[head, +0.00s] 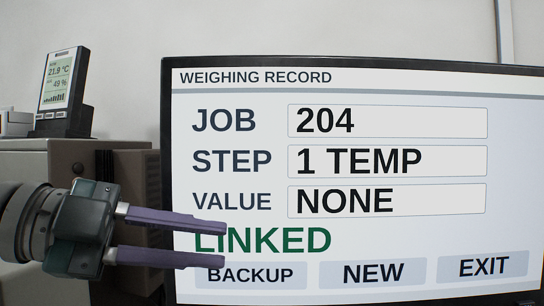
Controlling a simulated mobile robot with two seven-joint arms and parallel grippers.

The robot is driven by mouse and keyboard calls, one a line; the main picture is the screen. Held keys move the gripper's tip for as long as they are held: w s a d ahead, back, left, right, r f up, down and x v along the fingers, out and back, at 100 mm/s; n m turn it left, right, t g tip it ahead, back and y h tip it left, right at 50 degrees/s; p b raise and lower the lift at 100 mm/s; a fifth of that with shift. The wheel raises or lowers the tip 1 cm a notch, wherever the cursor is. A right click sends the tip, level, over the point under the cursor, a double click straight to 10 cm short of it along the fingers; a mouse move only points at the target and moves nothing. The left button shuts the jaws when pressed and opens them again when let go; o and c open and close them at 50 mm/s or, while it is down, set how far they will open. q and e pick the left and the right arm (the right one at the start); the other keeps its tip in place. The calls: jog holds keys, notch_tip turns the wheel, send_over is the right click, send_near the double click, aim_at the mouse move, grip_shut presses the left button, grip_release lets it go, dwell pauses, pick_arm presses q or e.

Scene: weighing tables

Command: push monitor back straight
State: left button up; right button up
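The monitor (390,240) fills the right of the head view, with a dark frame and a lit "WEIGHING RECORD" screen. Its top edge slopes down and its button row slopes up toward the right, so its right side looks farther away. Its right edge is cut off by the picture. My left gripper (223,245) comes in from the left, its two purple fingers apart with nothing between them. The fingertips overlap the lower left of the screen, over "LINKED" and "BACKUP". I cannot tell whether they touch it. My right gripper does not show.
A small dark display (61,84) reading 21.9 °C and 49 % stands on a grey-beige box (30,160) at left. A white and red item (15,123) sits beside it at the left edge. A pale wall (300,25) is behind.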

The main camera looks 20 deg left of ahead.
aim_at(194, 159)
pick_arm(q)
notch_tip(194, 159, up, 8)
jog(key=shift+r+p, duration=0.2)
jog(key=shift+p, duration=0.5)
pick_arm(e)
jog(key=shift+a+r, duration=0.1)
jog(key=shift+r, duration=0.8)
